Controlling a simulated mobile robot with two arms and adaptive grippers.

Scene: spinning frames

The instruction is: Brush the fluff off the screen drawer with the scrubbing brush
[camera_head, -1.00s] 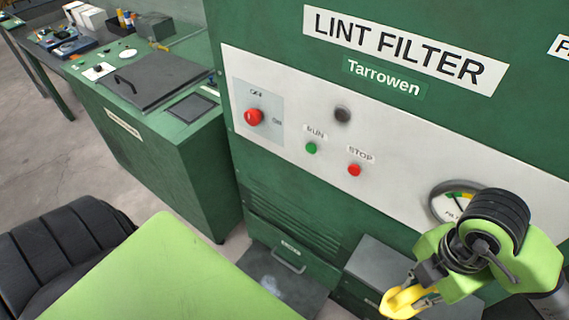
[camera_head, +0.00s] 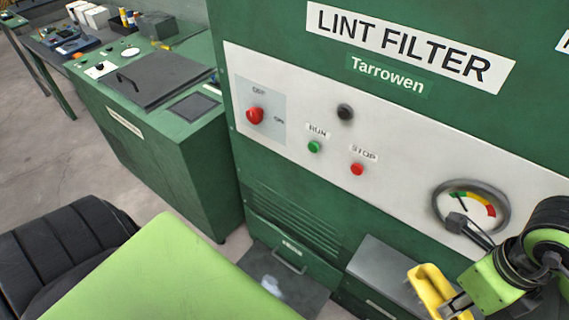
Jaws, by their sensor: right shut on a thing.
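The screen drawer (camera_head: 303,299) shows as a dark flat surface low at the foot of the lint filter cabinet, below a small handle. A pale patch of fluff (camera_head: 272,285) lies on it. My right gripper (camera_head: 447,304) is at the lower right, shut on the yellow scrubbing brush (camera_head: 428,287). The brush is tilted and apart from the drawer, to its right in the picture. My left gripper is not in view; only my left arm shows at the lower left and hides part of the floor.
The lint filter cabinet (camera_head: 350,200) bears a red switch (camera_head: 255,116), run and stop buttons and a gauge (camera_head: 472,207). A grey box (camera_head: 385,268) juts out right of the drawer. A green bench (camera_head: 165,150) stands at the left. Bare floor (camera_head: 60,160) lies beyond.

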